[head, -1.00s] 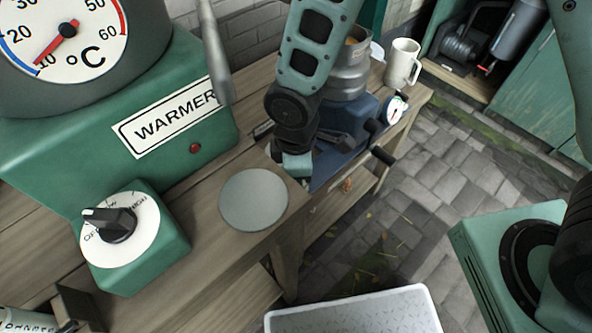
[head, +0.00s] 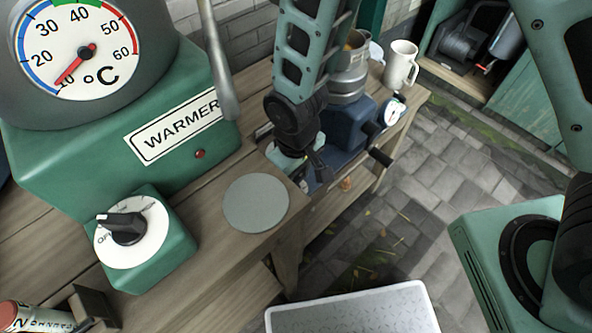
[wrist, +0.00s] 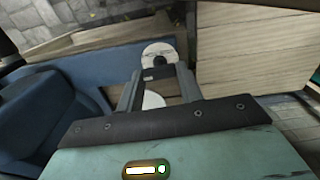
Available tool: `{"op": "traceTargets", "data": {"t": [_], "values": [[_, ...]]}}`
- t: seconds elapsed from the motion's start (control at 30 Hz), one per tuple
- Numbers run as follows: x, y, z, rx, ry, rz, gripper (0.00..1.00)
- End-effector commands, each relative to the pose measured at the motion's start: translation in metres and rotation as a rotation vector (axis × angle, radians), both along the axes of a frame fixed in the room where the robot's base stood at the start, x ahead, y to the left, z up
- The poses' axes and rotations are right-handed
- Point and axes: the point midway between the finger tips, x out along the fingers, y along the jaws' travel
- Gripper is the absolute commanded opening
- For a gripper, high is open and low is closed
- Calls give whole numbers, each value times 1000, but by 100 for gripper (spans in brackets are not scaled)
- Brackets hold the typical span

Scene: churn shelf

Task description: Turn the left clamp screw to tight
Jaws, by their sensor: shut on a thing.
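The blue clamped device (head: 343,128) stands on the bench beyond my arm, and its blue body also fills the left of the wrist view (wrist: 55,115). My gripper (head: 318,172) is low beside its near end. In the wrist view my gripper's two fingers (wrist: 160,78) are closed in on a dark bar, which I take to be the left clamp screw's handle (wrist: 160,73). A white dial plate (wrist: 158,50) with a dark centre and marks lies around it. The marks are too small to read. In the head view my gripper hides this screw. Another black handle (head: 380,156) sticks out to the right.
A green warmer (head: 110,150) with a temperature dial and a knob stands at the left. A grey round plate (head: 256,202) lies on the bench near my arm. A white mug (head: 401,64) stands at the far end. The paved floor (head: 420,180) right of the bench is open.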

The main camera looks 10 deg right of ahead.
Motion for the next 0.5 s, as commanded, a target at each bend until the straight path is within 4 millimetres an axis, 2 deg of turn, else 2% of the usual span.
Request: {"op": "traceTargets", "data": {"t": [0.5], "values": [[0, -1, 0, -2, 1, -77, 14]]}}
